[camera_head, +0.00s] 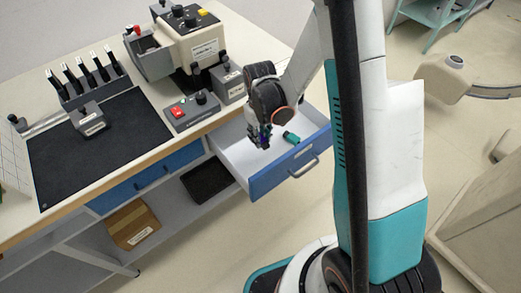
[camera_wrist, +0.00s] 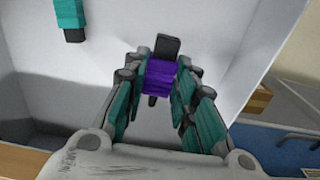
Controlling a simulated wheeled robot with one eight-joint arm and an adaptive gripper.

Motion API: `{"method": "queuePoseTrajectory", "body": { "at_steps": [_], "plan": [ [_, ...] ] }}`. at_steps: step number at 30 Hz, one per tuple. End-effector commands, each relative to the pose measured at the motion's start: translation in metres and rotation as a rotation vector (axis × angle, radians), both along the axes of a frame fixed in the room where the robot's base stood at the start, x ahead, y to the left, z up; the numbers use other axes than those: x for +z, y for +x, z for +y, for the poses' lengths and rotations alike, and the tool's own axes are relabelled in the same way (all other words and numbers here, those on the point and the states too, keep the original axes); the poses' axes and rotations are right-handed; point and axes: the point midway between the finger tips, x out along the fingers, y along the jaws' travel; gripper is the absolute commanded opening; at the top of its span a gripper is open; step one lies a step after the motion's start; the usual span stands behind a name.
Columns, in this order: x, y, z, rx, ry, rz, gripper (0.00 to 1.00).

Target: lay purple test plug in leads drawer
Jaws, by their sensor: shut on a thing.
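The purple test plug (camera_wrist: 160,78) has a purple middle with dark ends, and my gripper (camera_wrist: 158,88) is shut on it in the wrist view. In the head view my gripper (camera_head: 259,140) is over the open drawer (camera_head: 236,150), which has a white inside and a blue front. The plug shows there only as a small purple patch, mostly hidden by the fingers. The white drawer floor (camera_wrist: 215,30) lies behind the plug in the wrist view. I cannot tell whether the plug touches it.
A teal plug (camera_head: 291,137) lies in the drawer right of my gripper; it also shows in the wrist view (camera_wrist: 70,18). A grey box with red and green buttons (camera_head: 190,112) stands on the bench above the drawer. A closed blue drawer (camera_head: 146,180) is to the left.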

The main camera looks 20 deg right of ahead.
Motion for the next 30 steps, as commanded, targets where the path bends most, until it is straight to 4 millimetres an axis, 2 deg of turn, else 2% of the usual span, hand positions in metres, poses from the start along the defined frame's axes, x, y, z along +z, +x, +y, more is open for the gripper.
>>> {"method": "queuePoseTrajectory", "body": {
  "at_steps": [1, 10, 18, 30],
  "plan": [
    [-0.011, 0.000, 0.000, 0.000, 0.000, 0.000, 0.02],
    [-0.031, 0.000, 0.000, 0.000, 0.000, 0.000, 0.02],
    [-0.067, 0.000, 0.000, 0.000, 0.000, 0.000, 0.02],
    [-0.070, 0.000, 0.000, 0.000, 0.000, 0.000, 0.02]
  ]
}}
